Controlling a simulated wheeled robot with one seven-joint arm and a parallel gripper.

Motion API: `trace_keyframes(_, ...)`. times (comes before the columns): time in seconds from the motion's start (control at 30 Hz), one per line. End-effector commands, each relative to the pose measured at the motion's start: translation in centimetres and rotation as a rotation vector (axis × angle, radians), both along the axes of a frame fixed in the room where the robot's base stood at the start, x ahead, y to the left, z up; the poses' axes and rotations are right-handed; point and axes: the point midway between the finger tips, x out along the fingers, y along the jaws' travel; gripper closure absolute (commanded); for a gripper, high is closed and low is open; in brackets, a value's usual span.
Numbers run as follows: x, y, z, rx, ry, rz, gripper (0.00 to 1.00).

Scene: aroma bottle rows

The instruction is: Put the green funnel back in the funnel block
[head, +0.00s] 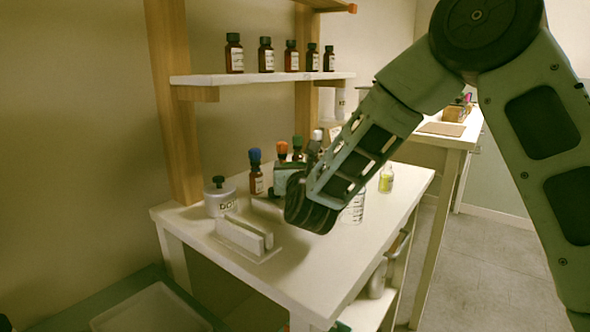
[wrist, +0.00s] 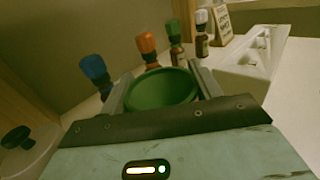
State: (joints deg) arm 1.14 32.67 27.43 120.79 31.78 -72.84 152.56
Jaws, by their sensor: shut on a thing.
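My gripper (wrist: 162,80) is shut on the green funnel (wrist: 162,92), whose wide round mouth shows between the two fingers in the wrist view. The funnel's lower part is hidden. In the head view my arm and wrist hide the funnel; the gripper body is over the table, close to the row of capped bottles. A white block-like holder (wrist: 250,62) with openings in it stands to the right of the funnel in the wrist view. I cannot tell for sure that it is the funnel block.
Bottles with blue (head: 255,172), orange (head: 282,148), green (wrist: 175,40) and white (wrist: 202,32) caps stand beyond my gripper. A beaker (head: 354,210) and yellow bottle (head: 386,180) are right.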

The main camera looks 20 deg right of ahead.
Motion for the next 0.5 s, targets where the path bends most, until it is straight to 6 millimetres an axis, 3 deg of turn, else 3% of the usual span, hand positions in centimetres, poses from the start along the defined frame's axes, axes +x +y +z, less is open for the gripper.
trace_keyframes(0.03, -0.14, -0.05, -1.19, -0.003, 0.025, 0.002, 0.28)
trace_keyframes(0.1, -0.16, -0.06, -1.32, -0.003, 0.028, 0.002, 0.15)
trace_keyframes(0.5, -0.21, -0.07, -0.87, -0.004, 0.032, 0.002, 0.15)
